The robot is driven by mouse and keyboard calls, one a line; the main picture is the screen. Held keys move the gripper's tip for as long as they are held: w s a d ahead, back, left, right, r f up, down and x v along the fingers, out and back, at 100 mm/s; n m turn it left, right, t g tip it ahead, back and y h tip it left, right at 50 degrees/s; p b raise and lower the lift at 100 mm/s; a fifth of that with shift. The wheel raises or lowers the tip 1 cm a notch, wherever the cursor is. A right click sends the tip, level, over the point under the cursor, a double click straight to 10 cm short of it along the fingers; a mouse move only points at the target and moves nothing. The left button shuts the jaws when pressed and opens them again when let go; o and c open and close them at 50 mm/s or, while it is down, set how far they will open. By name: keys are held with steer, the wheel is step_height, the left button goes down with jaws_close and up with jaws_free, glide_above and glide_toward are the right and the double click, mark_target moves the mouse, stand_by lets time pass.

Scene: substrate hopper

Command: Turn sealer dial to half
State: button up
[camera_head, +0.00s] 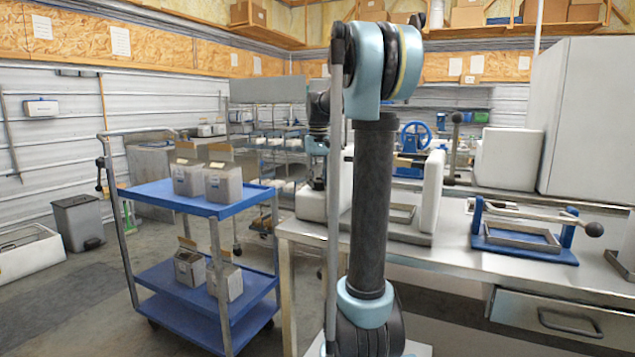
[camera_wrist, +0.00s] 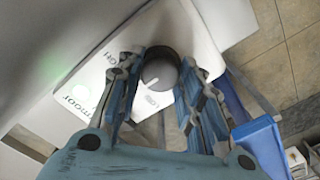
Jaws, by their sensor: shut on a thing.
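The sealer dial (camera_wrist: 160,72), a dark round knob, sits on a white panel (camera_wrist: 112,62) in the wrist view. In the head view, my arm hides much of the white sealer (camera_head: 311,204) on the bench, and the dial does not show.
A blue cart (camera_head: 205,204) carrying grey boxes (camera_head: 223,183) stands left of the bench; its blue shelf also shows in the wrist view (camera_wrist: 262,143). A blue-based frame press (camera_head: 525,250) with a ball-ended lever stands on the bench (camera_head: 455,215) at right.

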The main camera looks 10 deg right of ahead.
steer(key=shift+w, duration=0.1)
stand_by(0.4)
steer(key=o, duration=1.1)
steer(key=shift+c, duration=0.2)
steer(key=shift+r, duration=0.1)
step_height(320, 180, up, 12)
steer(key=shift+f, duration=0.2)
